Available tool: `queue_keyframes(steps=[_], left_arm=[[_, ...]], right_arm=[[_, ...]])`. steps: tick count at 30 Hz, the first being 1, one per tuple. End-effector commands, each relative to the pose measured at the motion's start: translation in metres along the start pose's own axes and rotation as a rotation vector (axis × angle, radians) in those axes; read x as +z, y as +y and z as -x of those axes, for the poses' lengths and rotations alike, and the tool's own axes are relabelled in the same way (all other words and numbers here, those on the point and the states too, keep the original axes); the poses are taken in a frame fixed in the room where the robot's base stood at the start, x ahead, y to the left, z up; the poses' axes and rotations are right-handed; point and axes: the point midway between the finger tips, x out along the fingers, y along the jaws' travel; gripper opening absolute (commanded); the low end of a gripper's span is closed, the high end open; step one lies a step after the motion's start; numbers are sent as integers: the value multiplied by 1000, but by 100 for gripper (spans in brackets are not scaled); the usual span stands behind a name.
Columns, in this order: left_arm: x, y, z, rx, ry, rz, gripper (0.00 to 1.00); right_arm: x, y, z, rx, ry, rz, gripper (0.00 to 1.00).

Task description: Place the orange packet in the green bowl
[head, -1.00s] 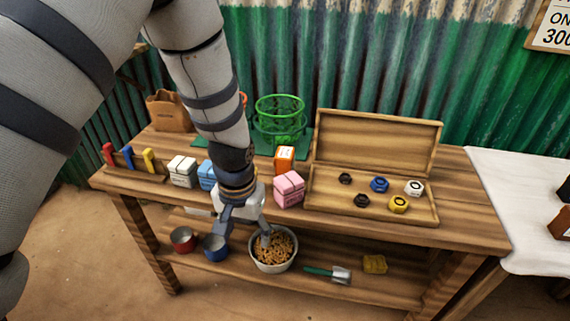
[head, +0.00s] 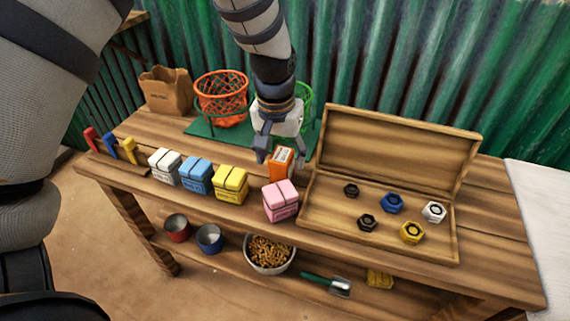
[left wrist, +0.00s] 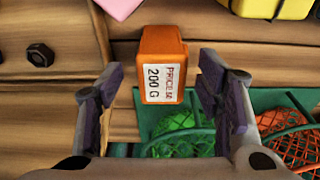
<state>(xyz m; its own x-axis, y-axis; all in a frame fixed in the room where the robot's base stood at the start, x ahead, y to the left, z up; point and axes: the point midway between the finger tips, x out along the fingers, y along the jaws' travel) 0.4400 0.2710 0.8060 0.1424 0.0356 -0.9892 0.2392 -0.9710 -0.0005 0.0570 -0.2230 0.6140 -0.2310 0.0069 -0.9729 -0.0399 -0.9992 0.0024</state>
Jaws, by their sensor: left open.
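The orange packet (head: 281,165) stands on the table behind the pink packet, and its white label reading 200 G shows in the left wrist view (left wrist: 162,65). My left gripper (head: 281,160) is open right at the packet in the head view. In the left wrist view its two fingers (left wrist: 162,85) lie on either side of the packet, with gaps between. The green bowl (head: 306,95), a wire-mesh one, stands behind on a green base, partly hidden by my left arm; its mesh also shows in the left wrist view (left wrist: 185,140). My right gripper is not in view.
The orange mesh bowl (head: 221,97) stands left of the green one on the green base (head: 205,130). Pink (head: 281,201), yellow (head: 230,184), blue (head: 197,176) and white (head: 165,166) packets line the front. An open wooden case (head: 440,190) with hex nuts is to the right.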

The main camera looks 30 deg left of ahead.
Motion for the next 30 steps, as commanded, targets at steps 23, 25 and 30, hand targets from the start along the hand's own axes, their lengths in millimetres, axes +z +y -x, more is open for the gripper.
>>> queue_keyframes(steps=[23, 25, 30], left_arm=[[-4, -2, -53, 2, 6, -1, 10], [-4, -2, -53, 2, 6, -1, 2], [-4, -2, -53, 2, 6, -1, 0]], right_arm=[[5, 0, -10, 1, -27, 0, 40], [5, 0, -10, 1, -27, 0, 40], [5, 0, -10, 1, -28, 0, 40]])
